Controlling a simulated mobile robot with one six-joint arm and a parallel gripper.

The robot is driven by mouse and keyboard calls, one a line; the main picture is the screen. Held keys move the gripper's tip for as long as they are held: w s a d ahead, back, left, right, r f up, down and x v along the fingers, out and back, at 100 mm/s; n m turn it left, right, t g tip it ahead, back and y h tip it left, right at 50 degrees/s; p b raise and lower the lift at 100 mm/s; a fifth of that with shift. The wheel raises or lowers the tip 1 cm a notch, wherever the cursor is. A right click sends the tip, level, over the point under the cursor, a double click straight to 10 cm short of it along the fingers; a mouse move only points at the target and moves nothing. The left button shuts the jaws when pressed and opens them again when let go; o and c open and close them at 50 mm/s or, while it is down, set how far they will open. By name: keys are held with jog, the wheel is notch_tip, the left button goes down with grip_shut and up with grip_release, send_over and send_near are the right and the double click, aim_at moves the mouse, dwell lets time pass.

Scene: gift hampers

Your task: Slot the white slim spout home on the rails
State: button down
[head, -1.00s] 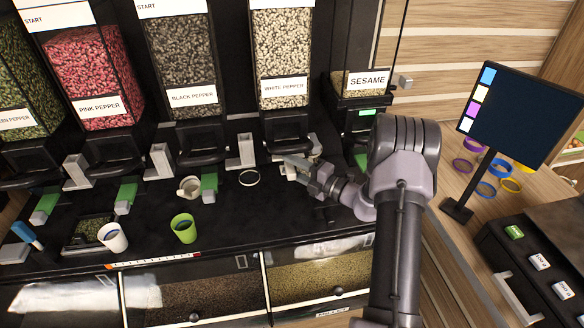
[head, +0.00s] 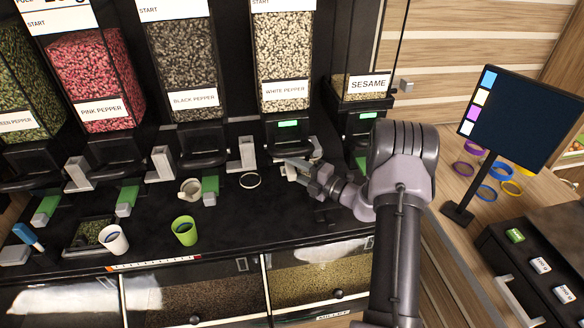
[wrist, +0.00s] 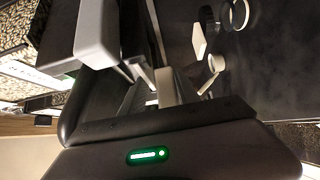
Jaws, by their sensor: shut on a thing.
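The white slim spout (head: 291,172) is a small pale piece at the tip of my gripper (head: 300,166), low in front of the white pepper dispenser (head: 287,132). My gripper is shut on it. In the wrist view a pale piece (wrist: 165,88) shows between grey finger parts, close to the dispenser front. The rails are hidden by the gripper and the dispenser's dark body, so I cannot tell how fully the spout sits on them.
A beige cup (head: 190,188), a green cup (head: 184,231) and a white cup (head: 113,239) stand further left. The sesame dispenser (head: 358,122) is to the right, with a dark screen (head: 520,115) beyond.

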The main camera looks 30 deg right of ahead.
jog(key=c, duration=0.8)
grip_release()
